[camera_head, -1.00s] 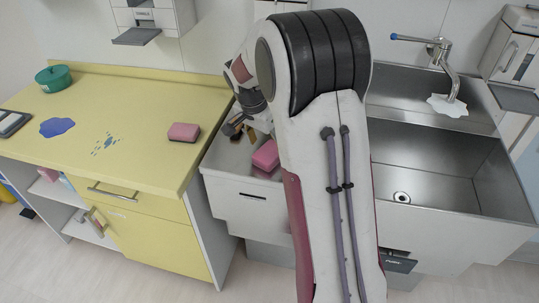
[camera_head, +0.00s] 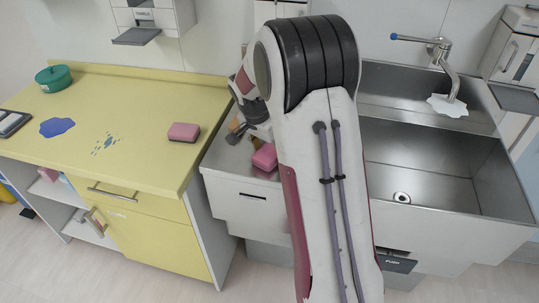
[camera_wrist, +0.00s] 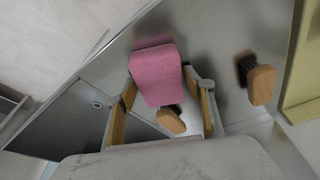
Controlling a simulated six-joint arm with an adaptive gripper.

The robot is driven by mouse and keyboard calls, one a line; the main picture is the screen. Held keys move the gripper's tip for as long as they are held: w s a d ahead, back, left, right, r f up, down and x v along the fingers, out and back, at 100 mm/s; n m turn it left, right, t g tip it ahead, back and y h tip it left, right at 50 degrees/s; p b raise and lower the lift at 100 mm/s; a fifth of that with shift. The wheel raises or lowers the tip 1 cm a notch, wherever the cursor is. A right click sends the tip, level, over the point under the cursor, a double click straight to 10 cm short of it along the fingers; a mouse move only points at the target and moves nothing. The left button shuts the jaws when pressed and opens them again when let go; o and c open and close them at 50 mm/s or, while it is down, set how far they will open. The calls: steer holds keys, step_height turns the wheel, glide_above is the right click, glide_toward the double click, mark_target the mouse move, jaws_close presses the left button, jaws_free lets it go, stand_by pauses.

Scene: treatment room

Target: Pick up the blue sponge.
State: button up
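No blue sponge shows in either view. A pink sponge with a dark underside (camera_head: 265,157) lies on the steel sink ledge, partly beside my arm. It also shows in the wrist view (camera_wrist: 155,72). My gripper (camera_wrist: 162,84) is open, its two fingers apart. The pink sponge appears ahead of and between the fingertips in that view; I cannot tell whether they touch it. A second pink sponge (camera_head: 184,132) lies on the yellow counter near its right edge. In the head view my gripper is mostly hidden behind my arm.
Wooden-backed brushes lie near the sponge, one (camera_wrist: 261,84) to the right and one (camera_wrist: 171,121) between the fingers. The steel sink basin (camera_head: 430,165) is empty.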

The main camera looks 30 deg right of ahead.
mark_target(269, 152)
steer(key=c, duration=0.3)
steer(key=shift+r, duration=0.1)
steer(key=shift+r, duration=4.9)
steer(key=shift+c, duration=1.2)
